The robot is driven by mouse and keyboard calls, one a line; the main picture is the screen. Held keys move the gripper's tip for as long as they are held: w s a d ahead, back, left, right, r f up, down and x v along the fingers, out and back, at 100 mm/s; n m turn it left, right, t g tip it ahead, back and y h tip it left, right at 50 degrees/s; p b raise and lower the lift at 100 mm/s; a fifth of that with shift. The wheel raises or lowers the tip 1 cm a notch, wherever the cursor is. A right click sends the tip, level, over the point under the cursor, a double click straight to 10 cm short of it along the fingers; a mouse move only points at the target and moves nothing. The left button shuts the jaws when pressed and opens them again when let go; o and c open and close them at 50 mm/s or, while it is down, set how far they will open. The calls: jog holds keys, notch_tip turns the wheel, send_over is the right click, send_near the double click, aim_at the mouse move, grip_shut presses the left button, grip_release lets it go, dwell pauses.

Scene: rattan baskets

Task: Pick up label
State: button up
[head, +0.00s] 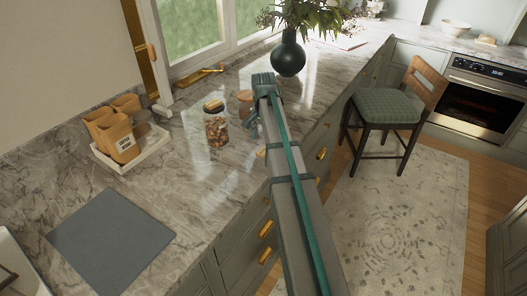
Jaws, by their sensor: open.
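A small white label (125,143) with dark print is on the front of a tan paper bag (118,152). The bag stands in a white tray (148,149) at the left of the marble counter, and the label faces the camera. My gripper (251,126) is at the far end of my arm, near the counter's front edge, well to the right of the label. It is open and looks empty; its fingers are small and partly hidden by the arm.
A glass jar (216,131) with a lid and a pinkish container (245,103) stand beside my gripper. A dark vase (288,55) with leaves is behind it. A grey mat (110,240) lies front left. Bare marble (185,190) separates tray and jar. A chair (388,107) stands right.

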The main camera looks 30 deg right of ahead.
aim_at(264, 151)
jog(key=shift+f+p, duration=0.9)
jog(key=shift+f, duration=1.55)
jog(key=c, duration=0.9)
